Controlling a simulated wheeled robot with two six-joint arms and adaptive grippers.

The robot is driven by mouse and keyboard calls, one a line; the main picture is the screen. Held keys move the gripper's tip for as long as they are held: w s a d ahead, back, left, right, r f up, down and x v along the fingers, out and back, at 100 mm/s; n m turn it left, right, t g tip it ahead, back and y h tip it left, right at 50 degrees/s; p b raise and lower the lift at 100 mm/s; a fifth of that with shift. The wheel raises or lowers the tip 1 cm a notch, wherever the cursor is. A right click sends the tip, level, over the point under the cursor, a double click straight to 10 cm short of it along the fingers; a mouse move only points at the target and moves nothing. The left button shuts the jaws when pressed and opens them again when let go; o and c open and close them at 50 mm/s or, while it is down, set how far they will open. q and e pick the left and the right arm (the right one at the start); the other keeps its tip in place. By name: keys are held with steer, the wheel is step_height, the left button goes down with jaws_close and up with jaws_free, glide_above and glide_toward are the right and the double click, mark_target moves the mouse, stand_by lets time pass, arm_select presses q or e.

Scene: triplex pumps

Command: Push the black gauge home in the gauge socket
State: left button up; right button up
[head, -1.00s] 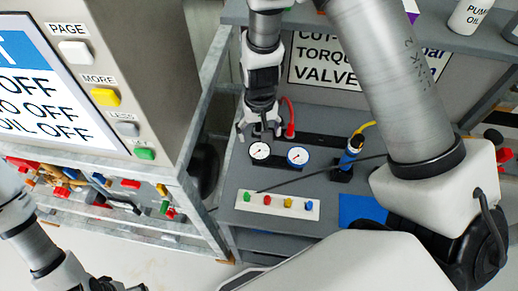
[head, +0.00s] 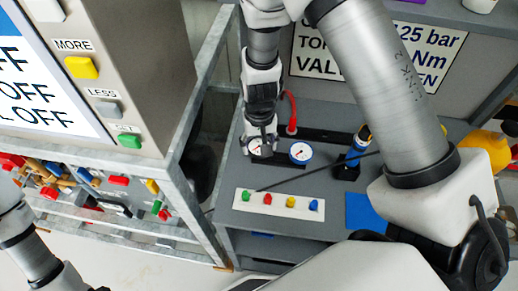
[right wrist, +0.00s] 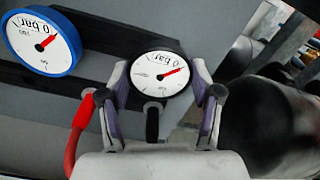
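The black gauge (head: 258,148), white-faced with a red needle, is at the left end of a dark strip on the grey bench. It shows in the right wrist view (right wrist: 160,74) beside the blue gauge (right wrist: 43,42). My right gripper (head: 262,146) is over the black gauge, pointing down. In the right wrist view its open fingers (right wrist: 161,85) stand on either side of the gauge, very close to its rim; contact cannot be told. The gauge socket is hidden under the gauge, so its depth cannot be judged. My left gripper (head: 101,289) barely shows at the bottom edge.
The blue gauge (head: 300,152) stands close on the right. A red hose (head: 292,115) rises just behind. A blue-and-black fitting (head: 354,150) and a thin dark rod (head: 310,173) are nearby. A white strip with coloured knobs (head: 279,205) lies in front. A metal frame (head: 190,150) stands left.

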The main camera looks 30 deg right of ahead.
mark_target(258, 145)
steer(key=shift+c, duration=1.1)
steer(key=shift+r+p, duration=2.9)
steer(key=shift+r, duration=0.2)
steer(key=shift+f, duration=0.15)
steer(key=shift+w+a+f, duration=0.1)
steer(key=shift+w+f, duration=0.05)
steer(key=shift+f, duration=0.05)
steer(key=w+a+n, duration=0.2)
steer(key=w+n, duration=0.1)
steer(key=w, duration=0.2)
steer(key=shift+w+r, duration=0.35)
steer(key=shift+r, duration=0.1)
